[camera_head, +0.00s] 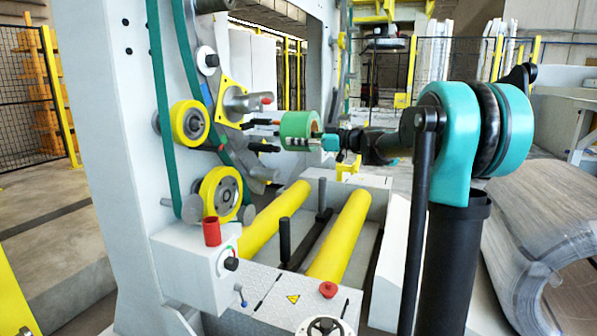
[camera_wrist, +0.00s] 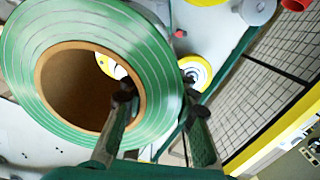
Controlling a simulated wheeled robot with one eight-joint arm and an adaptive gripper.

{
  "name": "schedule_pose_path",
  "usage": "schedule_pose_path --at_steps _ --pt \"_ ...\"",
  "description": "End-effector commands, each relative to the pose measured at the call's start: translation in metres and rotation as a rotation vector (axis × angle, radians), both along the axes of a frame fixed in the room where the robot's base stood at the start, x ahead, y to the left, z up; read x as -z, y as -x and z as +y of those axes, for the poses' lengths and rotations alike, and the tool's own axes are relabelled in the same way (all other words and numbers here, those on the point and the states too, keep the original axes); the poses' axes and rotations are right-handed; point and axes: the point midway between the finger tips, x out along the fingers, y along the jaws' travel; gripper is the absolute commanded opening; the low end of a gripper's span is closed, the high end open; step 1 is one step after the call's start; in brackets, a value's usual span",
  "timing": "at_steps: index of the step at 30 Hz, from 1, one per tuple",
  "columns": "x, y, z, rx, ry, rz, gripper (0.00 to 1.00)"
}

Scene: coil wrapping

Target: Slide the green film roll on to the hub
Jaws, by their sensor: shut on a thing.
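The green film roll (camera_head: 296,124) with its brown core is held in the air in the middle of the head view. It fills the left of the wrist view (camera_wrist: 165,60). My gripper (camera_head: 297,143) is shut on the roll's wall; in the wrist view one finger of the gripper (camera_wrist: 157,102) is in the core opening and the other lies outside the rim. What looks like the hub, a grey cylinder (camera_head: 243,103) on a yellow plate, juts from the white machine left of the roll. A visible gap lies between them. The hub cannot be made out surely through the core.
Dark rods (camera_head: 263,148) stick out from the machine between hub and roll. Yellow wheels (camera_head: 222,192) and a green belt (camera_head: 169,110) are on the machine's column. Yellow rollers (camera_head: 340,235) lie below. A wrapped coil (camera_head: 540,240) stands at right.

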Motion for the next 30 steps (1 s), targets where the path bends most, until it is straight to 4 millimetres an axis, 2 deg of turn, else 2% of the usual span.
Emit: schedule_pose_path --at_steps 1,3,6,10,15,30 --pt "-0.018 0.0 -0.001 -0.006 -0.013 -0.005 0.0" --pt "-0.038 0.001 -0.002 -0.013 -0.029 -0.012 0.0" --pt "-0.06 0.002 -0.003 -0.018 -0.045 -0.019 0.0" --pt "-0.077 0.003 -0.004 -0.022 -0.058 -0.025 0.0" --pt "-0.084 0.004 -0.005 -0.024 -0.063 -0.028 0.0" --pt "-0.085 0.003 -0.004 -0.022 -0.065 -0.031 0.0"
